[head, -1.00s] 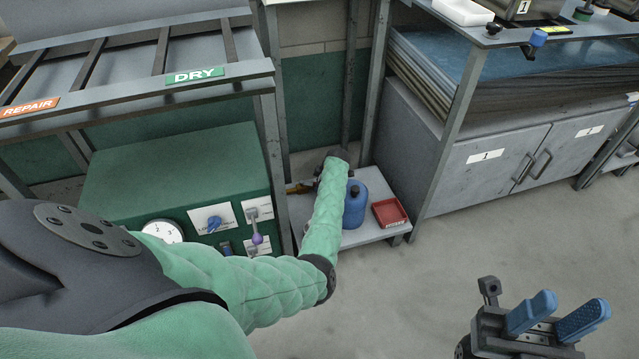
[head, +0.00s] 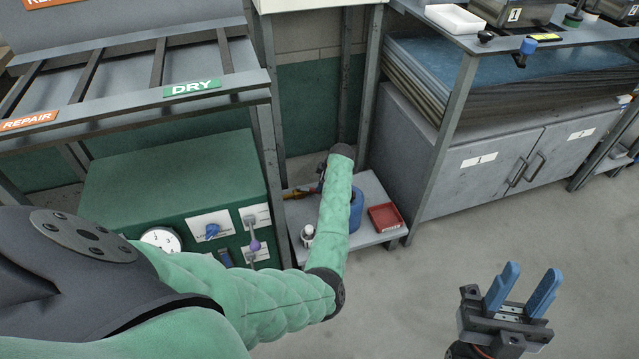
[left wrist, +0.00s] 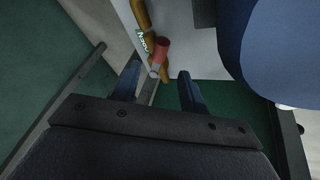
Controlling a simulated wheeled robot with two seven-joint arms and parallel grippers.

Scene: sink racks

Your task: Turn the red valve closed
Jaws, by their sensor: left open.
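The red valve handle (left wrist: 161,52) shows in the left wrist view, just beyond the fingertips, beside a brass-yellow pipe (left wrist: 142,14) with a small green tag. My left gripper (left wrist: 158,83) is open, with its two dark blue fingers apart and nothing between them. The valve lies ahead of the gap, and I see no clear contact. In the head view my left arm reaches down to the low shelf and hides most of its gripper; part of the yellow pipe (head: 299,193) shows beside it. My right gripper (head: 522,288) is open and empty over the floor.
A blue container (head: 356,210) stands close to my left arm and fills the upper right of the left wrist view (left wrist: 275,50). A red tray (head: 385,217) and a small white jar (head: 307,236) are on the low shelf (head: 372,238). A green cabinet (head: 170,180) stands left.

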